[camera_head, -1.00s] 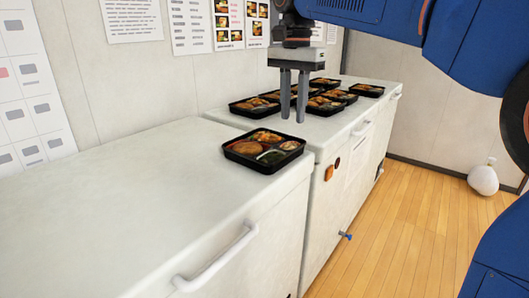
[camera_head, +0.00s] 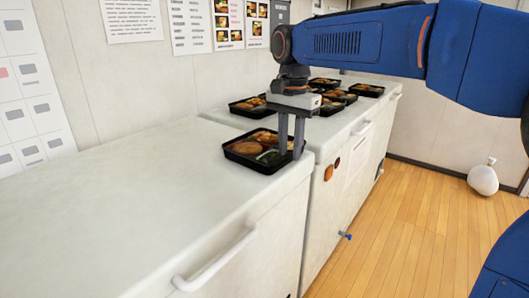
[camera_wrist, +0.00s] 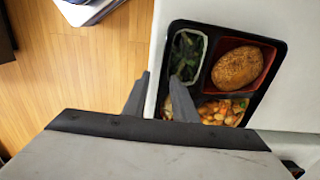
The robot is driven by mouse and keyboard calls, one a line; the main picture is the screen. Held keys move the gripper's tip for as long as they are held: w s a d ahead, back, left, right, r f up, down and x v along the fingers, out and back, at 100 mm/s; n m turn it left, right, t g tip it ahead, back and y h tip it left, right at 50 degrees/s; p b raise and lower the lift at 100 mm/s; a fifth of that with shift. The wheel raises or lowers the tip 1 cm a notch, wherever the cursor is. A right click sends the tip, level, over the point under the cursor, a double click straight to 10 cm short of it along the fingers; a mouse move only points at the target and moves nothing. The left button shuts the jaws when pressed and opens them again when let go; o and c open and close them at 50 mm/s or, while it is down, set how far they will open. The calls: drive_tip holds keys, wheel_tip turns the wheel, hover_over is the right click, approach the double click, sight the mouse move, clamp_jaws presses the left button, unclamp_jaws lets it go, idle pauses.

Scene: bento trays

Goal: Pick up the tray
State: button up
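The nearest black bento tray (camera_head: 245,162) lies flat on the near white counter, close to its right front corner. It holds a brown patty, greens and mixed food in compartments. My gripper (camera_head: 290,154) points down at the tray's right edge, with a gap between its two fingers. In the wrist view the tray (camera_wrist: 232,31) fills the upper right. There my open gripper (camera_wrist: 160,77) has one finger outside the tray's edge and the other over the tray by the greens. I cannot tell whether the fingers touch the rim.
Several more black bento trays (camera_head: 248,108) stand on the far part of the counter, behind my gripper. The near counter top (camera_head: 110,185) is clear to the left. A white handle (camera_head: 215,262) juts from the counter front. A white bag (camera_head: 483,180) sits on the wooden floor.

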clamp_jaws()
